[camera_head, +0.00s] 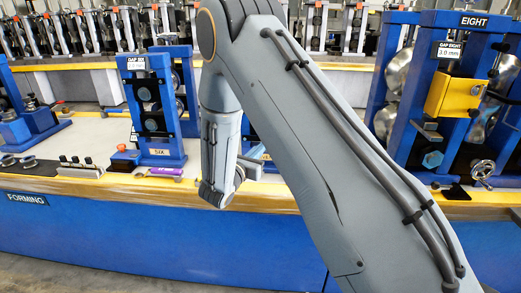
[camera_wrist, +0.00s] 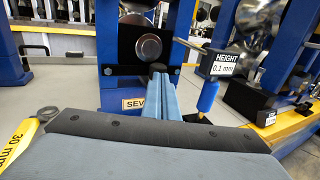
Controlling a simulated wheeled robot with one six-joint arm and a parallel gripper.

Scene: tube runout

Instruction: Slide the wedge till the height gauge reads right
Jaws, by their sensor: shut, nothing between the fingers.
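The height gauge (camera_wrist: 222,68) stands right of the middle in the wrist view and its display reads 0.1 mm. A blue probe-like body hangs below the display. My gripper (camera_wrist: 158,70) is shut and empty, with its dark tips in front of the blue stand (camera_wrist: 112,95) labelled SEV..., the rest of the label being hidden. The tips overlap a dark crossbar below a round metal roll end (camera_wrist: 149,46); I cannot tell whether they touch it. I cannot make out the wedge. In the head view my arm hides most of that stand and the gauge.
The blue stand SIX (camera_head: 155,105) is left of my arm, with a purple wrench (camera_head: 160,171) before it. Stand EIGHT (camera_head: 405,140), with a yellow block (camera_head: 455,95) and handwheel (camera_head: 482,170), is at right. A yellow 30 mm wrench (camera_wrist: 18,142) lies at left.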

